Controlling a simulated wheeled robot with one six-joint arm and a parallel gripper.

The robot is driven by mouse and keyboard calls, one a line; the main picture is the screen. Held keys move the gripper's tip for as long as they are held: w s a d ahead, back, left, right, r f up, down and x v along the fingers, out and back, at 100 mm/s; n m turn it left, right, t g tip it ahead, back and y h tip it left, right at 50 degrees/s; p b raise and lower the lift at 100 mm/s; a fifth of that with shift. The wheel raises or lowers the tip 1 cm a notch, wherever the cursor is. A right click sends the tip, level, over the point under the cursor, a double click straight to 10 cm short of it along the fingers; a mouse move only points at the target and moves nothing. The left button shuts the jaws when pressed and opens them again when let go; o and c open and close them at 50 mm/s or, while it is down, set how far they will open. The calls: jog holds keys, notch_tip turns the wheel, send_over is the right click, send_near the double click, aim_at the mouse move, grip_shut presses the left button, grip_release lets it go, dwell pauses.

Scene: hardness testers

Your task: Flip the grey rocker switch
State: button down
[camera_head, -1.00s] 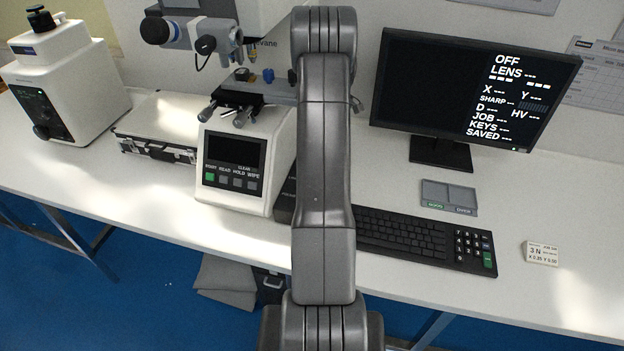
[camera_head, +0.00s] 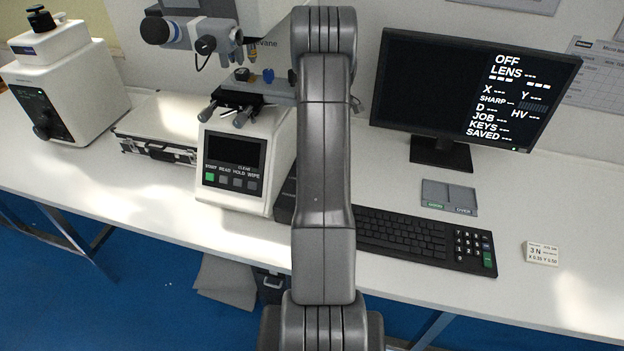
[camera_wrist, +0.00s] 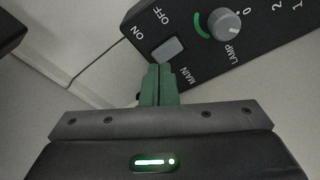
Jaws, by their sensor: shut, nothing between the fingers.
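The grey rocker switch (camera_wrist: 168,50) sits on a black panel (camera_wrist: 205,62) in the wrist view, between the labels ON, OFF and MAIN. My gripper (camera_wrist: 160,68) is shut and empty. Its green fingertips are at the lower edge of the switch in the picture. I cannot tell whether they touch it. The switch does not show in the head view, where my arm covers the middle of the bench.
A grey LAMP knob (camera_wrist: 225,25) is close to the right of the switch. In the head view, a monitor (camera_head: 430,90) reads OFF. A keyboard (camera_head: 400,235) and a white tester (camera_head: 240,175) stand on the white bench (camera_head: 350,280).

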jog(key=shift+s+f+b, duration=0.1)
jog(key=shift+f+b, duration=0.6)
jog(key=shift+f, duration=0.5)
dwell(0.4)
jog(key=shift+s+f, duration=0.1)
jog(key=shift+f, duration=0.3)
jog(key=shift+s+d+f+b, duration=0.1)
jog(key=shift+f+b, duration=1.1)
jog(key=shift+f, duration=0.1)
dwell(0.4)
jog(key=shift+r+p, duration=1.9)
jog(key=shift+r, duration=1.35)
jog(key=shift+w+r, duration=0.25)
jog(key=shift+r, duration=0.35)
jog(key=shift+r+p, duration=0.1)
jog(key=shift+p, duration=0.2)
